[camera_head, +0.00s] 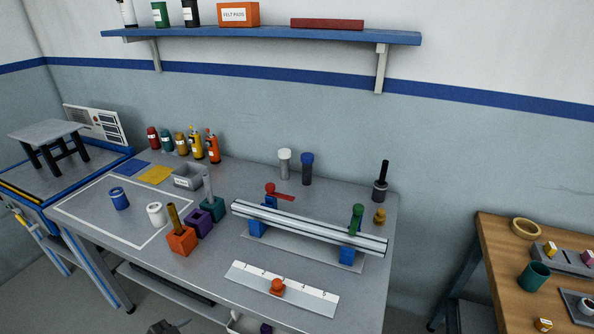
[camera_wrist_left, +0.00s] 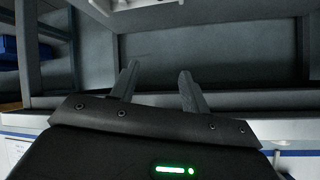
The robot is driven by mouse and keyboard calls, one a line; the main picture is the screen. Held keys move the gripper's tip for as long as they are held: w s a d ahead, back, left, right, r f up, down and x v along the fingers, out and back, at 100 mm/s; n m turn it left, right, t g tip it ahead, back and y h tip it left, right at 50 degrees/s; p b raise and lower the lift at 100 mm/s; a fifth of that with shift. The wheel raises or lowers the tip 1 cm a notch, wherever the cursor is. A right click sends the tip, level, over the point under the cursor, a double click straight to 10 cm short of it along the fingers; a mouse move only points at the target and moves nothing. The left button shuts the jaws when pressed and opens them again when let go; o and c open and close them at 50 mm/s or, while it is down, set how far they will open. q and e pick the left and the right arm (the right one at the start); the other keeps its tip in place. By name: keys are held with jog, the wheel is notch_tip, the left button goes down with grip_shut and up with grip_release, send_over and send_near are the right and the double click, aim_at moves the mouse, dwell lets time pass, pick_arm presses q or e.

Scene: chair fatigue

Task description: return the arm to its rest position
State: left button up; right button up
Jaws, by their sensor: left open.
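My left gripper (camera_wrist_left: 158,73) shows in the left wrist view with its two dark fingers apart and nothing between them. Behind the fingers are a grey panel and dark frame bars, which look like the underside of a table. In the head view neither gripper can be made out clearly. A small grey shape at the bottom edge there is cut off, and I cannot tell what it is. My right gripper is in neither view.
The grey workbench (camera_head: 215,275) holds a rail fixture (camera_head: 310,228), a numbered scale strip (camera_head: 245,272), colored blocks and several bottles. A wooden table (camera_head: 500,262) stands at right, a stool (camera_head: 48,130) at left. A blue shelf (camera_head: 270,36) hangs above. Floor shows between the tables.

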pick_arm(q)
jog(key=s+a+f+n+g+y, duration=0.1)
jog(key=s+a+f+y, duration=0.15)
jog(key=f, duration=0.35)
jog(key=s+a+f+n+y, duration=0.1)
jog(key=s+a+f+n, duration=0.1)
jog(key=a+f, duration=0.35)
jog(key=s+f+n+g+y, duration=0.2)
jog(key=s+f+g, duration=0.1)
jog(key=s+f, duration=1.2)
jog(key=s+d+f+g, duration=0.1)
jog(key=s+d+f, duration=0.1)
jog(key=s, duration=0.5)
jog(key=s+d+f+n+g, duration=0.1)
jog(key=s+d+f+g, duration=0.1)
jog(key=s+d, duration=0.3)
jog(key=s+d+f+n+g, duration=0.1)
jog(key=s+d+f, duration=0.2)
jog(key=s, duration=0.6)
jog(key=shift+s+d+g, duration=0.3)
jog(key=shift+s+d, duration=0.1)
